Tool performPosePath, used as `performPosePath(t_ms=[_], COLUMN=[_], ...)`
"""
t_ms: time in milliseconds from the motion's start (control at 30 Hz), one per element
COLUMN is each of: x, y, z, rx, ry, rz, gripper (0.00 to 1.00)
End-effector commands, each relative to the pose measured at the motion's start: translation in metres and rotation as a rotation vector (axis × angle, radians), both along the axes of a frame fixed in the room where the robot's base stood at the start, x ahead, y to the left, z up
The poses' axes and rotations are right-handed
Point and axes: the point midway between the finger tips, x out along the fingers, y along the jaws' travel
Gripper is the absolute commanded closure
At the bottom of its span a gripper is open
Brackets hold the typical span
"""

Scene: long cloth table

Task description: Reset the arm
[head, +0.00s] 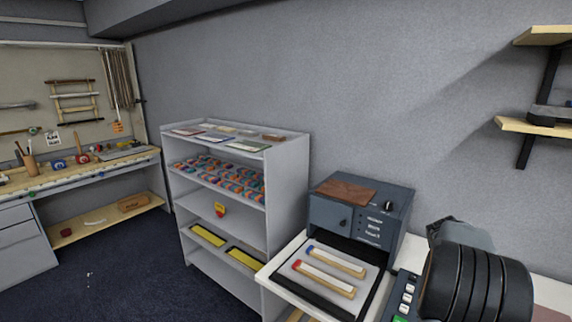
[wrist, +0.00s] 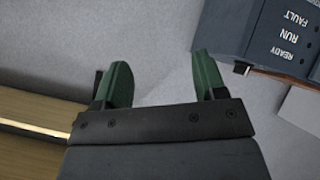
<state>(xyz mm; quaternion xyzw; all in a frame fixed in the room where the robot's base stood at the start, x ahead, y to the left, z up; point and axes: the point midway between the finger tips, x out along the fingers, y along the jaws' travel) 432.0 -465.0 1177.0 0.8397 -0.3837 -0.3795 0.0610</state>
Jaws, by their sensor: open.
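My gripper (wrist: 163,84) shows in the wrist view with its two green fingers spread apart. Nothing is between the fingers; a plain grey surface lies behind them. In the head view a dark, ribbed part of my arm (head: 478,283) fills the lower right, and my gripper cannot be made out there.
A dark blue machine (head: 341,222) stands against the wall, its labelled panel also upper right in the wrist view (wrist: 276,35). Before it, a tray (head: 318,268) holds two strips. A grey shelf unit (head: 287,190) stands left; wall shelves (head: 536,127) hang right. A wooden surface (wrist: 40,115) is left in the wrist view.

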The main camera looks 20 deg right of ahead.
Motion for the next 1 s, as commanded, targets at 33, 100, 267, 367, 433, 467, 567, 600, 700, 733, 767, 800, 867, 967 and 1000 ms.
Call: performPosePath(t_ms=[33,100,267,367,433,467,567,600,700,733,767,800,867,967,1000], x=[-0.004,-0.014,-0.046,-0.072,-0.091,-0.099,-0.118,-0.123,-0.13,-0.13,-0.131,-0.131,-0.132,-0.131,-0.131], y=[0.044,0.099,0.223,0.296,0.341,0.359,0.405,0.417,0.439,0.444,0.448,0.454,0.461,0.466,0.466], z=[-0.002,-0.01,-0.024,-0.03,-0.032,-0.033,-0.033,-0.031,-0.022,-0.018,-0.014,-0.009,-0.005,-0.005,-0.005], rx=[0.067,0.165,0.378,0.491,0.555,0.578,0.615,0.611,0.582,0.573,0.564,0.554,0.547,0.543,0.543], ry=[0.052,0.128,0.27,0.334,0.362,0.369,0.358,0.346,0.317,0.306,0.295,0.283,0.275,0.278,0.279], rz=[-0.004,-0.001,0.072,0.151,0.214,0.242,0.336,0.376,0.466,0.491,0.514,0.54,0.566,0.587,0.59], gripper=[0.35,0.35,0.35,0.35,0.35,0.35,0.35,0.35,0.35,0.35,0.35,0.35,0.35,0.35,0.35])
